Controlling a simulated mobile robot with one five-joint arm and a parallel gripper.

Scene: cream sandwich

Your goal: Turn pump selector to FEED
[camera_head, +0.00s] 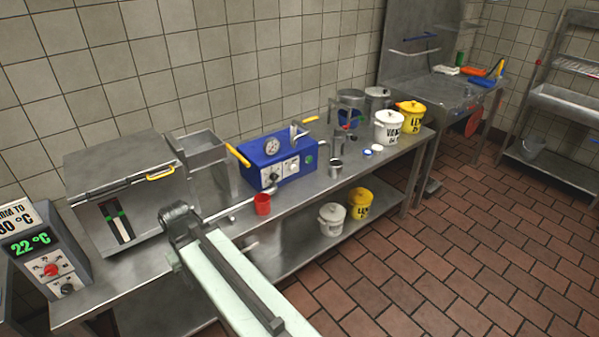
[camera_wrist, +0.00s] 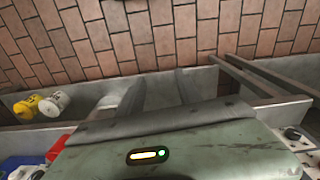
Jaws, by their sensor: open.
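My gripper (camera_head: 181,218) is in front of the bench's left half, apart from the blue machine. In the wrist view, my gripper (camera_wrist: 163,75) shows two dark fingers spread apart with nothing between them. Part of the blue machine (camera_wrist: 18,164) shows at lower left.
A steel box (camera_head: 120,185) with a yellow handle and a control box (camera_head: 40,252) reading 22 °C stand left. White and yellow pails (camera_head: 389,127) stand right. Tiled floor lies open in front.

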